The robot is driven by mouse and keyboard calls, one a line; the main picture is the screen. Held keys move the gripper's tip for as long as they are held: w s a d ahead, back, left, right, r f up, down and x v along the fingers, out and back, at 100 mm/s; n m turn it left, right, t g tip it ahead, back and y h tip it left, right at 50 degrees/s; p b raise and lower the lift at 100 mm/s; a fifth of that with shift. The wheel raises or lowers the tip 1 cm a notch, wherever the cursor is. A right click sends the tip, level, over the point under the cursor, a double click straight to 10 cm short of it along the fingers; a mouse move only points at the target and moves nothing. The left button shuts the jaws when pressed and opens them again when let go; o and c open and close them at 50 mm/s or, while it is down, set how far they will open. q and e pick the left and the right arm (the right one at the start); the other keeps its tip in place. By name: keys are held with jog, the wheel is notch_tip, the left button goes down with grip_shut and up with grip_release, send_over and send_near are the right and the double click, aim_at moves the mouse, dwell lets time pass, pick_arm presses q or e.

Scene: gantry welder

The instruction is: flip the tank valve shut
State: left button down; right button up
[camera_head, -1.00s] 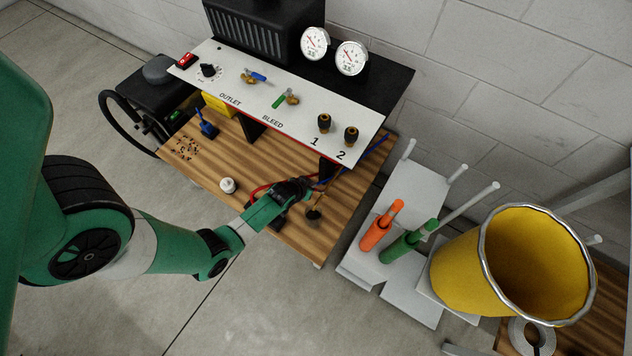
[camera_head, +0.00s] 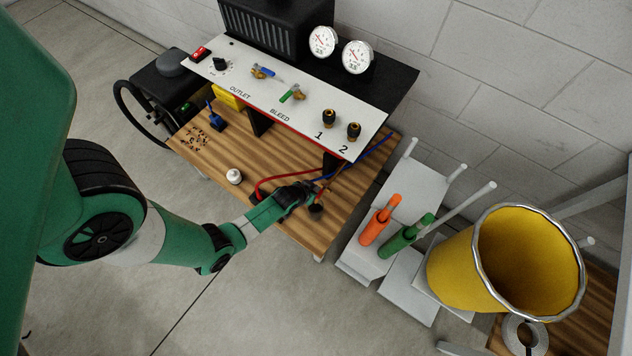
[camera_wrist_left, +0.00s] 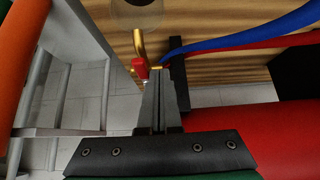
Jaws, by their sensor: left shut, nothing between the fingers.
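A small red-handled valve (camera_wrist_left: 140,68) on a brass pipe shows in the left wrist view, just ahead of my left fingertips. I cannot tell whether they touch it. A large red cylinder (camera_wrist_left: 285,140), which looks like the tank, lies at the right of that view. My left gripper (camera_wrist_left: 158,85) is shut and empty, its fingers together. In the head view my left gripper (camera_head: 308,190) is low over the front right of the wooden bench (camera_head: 215,160). The red valve handle is hidden there. My right gripper is not in view.
A white panel (camera_head: 300,103) with a blue-handled outlet valve (camera_head: 266,73) and a green-handled bleed valve (camera_head: 291,94) overhangs the bench. Red (camera_head: 270,181) and blue (camera_head: 372,148) hoses run close to my gripper. A rack with orange (camera_head: 376,222) and green (camera_head: 405,238) handles stands right.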

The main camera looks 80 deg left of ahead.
pick_arm(q)
jog(key=shift+s+d+r+p, duration=0.15)
jog(key=shift+s+p, duration=0.2)
jog(key=shift+s, duration=0.35)
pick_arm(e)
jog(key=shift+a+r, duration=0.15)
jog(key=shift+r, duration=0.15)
